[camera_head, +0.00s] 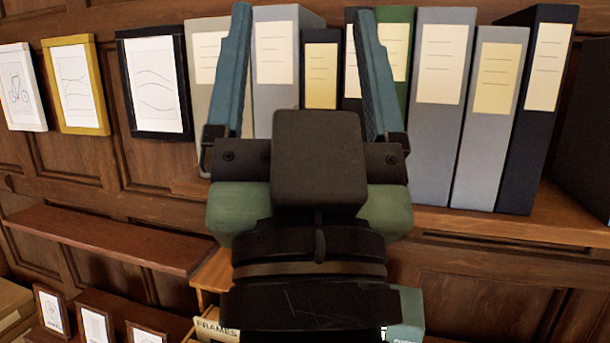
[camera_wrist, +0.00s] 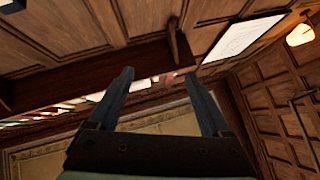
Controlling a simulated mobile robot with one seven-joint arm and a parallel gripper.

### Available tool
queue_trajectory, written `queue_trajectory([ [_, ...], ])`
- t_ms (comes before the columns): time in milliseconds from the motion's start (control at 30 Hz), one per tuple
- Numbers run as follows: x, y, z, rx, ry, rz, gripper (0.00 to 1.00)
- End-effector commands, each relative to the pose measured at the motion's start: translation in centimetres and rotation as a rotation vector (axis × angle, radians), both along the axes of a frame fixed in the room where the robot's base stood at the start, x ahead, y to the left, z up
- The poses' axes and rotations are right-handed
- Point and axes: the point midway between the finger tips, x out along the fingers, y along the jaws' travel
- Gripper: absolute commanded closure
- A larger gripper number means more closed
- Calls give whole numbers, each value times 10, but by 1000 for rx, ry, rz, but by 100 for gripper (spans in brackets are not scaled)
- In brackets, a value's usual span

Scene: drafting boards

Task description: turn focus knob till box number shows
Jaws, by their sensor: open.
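I see no focus knob and no box number that I can make out in either view. My gripper (camera_head: 303,14) is raised in front of the binder shelf in the head view, its two blue fingers wide apart with nothing between them. It also shows in the wrist view (camera_wrist: 159,74), open and empty, against dark wood panelling. My gripper and wrist hide part of the binders and shelf behind them.
Several label-bearing binders (camera_head: 440,110) stand on a wooden shelf (camera_head: 520,228). Framed drawings, including a black-framed one (camera_head: 156,82), hang to the left. A lower wooden ledge (camera_head: 110,238) juts out. A box labelled FRAMES (camera_head: 215,330) shows at the bottom. A lamp (camera_wrist: 300,35) glows at upper right.

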Motion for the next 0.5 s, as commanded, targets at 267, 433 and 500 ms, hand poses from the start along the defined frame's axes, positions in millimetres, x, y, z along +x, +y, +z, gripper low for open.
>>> queue_trajectory([
  [267,-19,0,18,-52,-42,-79,18],
  [433,-19,-1,17,-50,-41,-76,18],
  [500,-18,0,17,-51,-40,-76,18],
])
